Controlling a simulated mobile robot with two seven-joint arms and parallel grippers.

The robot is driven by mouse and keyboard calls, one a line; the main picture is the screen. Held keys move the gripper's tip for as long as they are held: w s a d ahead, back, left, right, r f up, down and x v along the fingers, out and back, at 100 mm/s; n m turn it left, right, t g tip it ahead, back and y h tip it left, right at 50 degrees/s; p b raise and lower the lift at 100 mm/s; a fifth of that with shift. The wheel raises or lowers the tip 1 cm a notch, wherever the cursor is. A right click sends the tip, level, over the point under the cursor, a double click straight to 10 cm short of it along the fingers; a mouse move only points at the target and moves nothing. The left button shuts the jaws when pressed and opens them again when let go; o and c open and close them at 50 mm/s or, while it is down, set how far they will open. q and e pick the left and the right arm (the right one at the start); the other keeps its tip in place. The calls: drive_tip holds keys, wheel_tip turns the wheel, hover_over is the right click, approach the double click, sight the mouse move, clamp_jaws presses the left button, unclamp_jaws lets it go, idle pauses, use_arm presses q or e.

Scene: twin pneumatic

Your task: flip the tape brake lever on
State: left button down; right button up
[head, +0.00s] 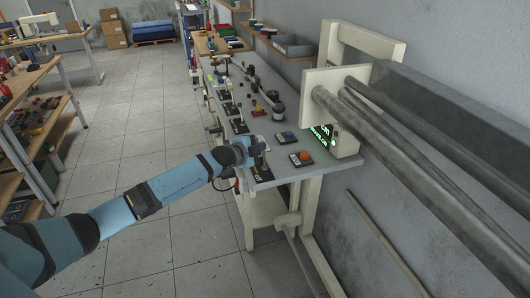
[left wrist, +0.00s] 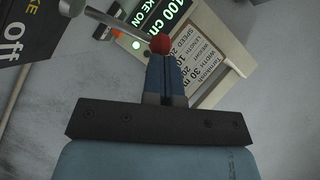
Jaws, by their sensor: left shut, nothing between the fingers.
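The tape brake lever (left wrist: 115,27) is a thin silver rod with a red ball knob (left wrist: 160,44), at the top of the left wrist view. Its black label plate (left wrist: 22,38) shows "Off" and part of a word ending in "KE". My left gripper (left wrist: 164,60) is shut, with its blue fingertips right at the red knob; I cannot tell whether they touch. In the head view my left gripper (head: 258,149) is over the near end of the bench, by a black plate (head: 262,174), and hides the lever. My right gripper is not in view.
A pale display box (head: 342,142) stands on the grey bench (head: 290,172); its green screen reads "KE ON" in the wrist view. Thick grey bars (head: 400,170) project at the right.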

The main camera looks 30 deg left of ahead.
use_arm(q)
drive_tip(key=shift+w+a+n+g+p, duration=0.3)
drive_tip(key=shift+w+a+p, duration=0.2)
drive_tip(key=shift+w+a, duration=0.15)
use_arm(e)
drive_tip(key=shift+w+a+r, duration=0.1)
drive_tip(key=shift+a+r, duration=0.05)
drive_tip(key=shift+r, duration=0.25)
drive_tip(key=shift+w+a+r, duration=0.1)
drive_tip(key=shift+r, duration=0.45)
